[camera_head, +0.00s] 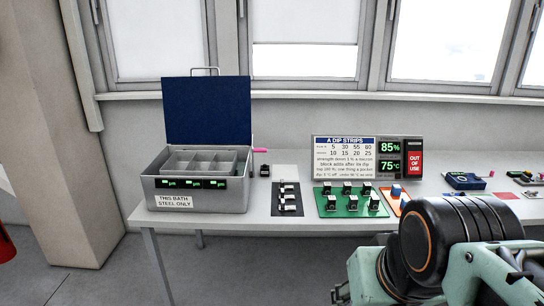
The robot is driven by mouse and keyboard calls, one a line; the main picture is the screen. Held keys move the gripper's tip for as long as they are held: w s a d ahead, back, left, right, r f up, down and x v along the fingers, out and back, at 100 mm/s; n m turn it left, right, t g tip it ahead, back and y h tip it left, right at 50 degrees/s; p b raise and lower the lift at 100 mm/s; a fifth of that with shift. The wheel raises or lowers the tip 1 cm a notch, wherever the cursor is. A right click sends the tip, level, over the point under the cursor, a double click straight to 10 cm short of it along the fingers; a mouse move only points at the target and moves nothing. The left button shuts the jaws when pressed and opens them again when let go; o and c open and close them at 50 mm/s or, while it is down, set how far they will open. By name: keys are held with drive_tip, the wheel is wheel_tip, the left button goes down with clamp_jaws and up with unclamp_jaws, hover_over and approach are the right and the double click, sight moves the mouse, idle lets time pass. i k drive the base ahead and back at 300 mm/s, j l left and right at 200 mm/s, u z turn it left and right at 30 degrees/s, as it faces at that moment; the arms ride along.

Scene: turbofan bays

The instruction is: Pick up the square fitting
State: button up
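I cannot tell for sure which piece is the square fitting. Several small dark blocks with pale tops stand on a green board (326,211) in the middle of the bench. Several dark and pale pieces lie in a row on a dark grey strip (296,210) left of it. One small dark block with a pale top (265,171) stands alone beside the bath. A blue piece (396,190) sits on an orange and white board, partly hidden by my arm. My arm fills the lower right; my gripper's fingers do not show.
An open metal bath (197,200) with a raised blue lid and divided compartments stands at the left, labelled "THIS BATH STEEL ONLY". A blue device (465,181) lies at right.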

sight(331, 205)
drive_tip(key=i+l, duration=0.95)
drive_tip(key=l, duration=0.15)
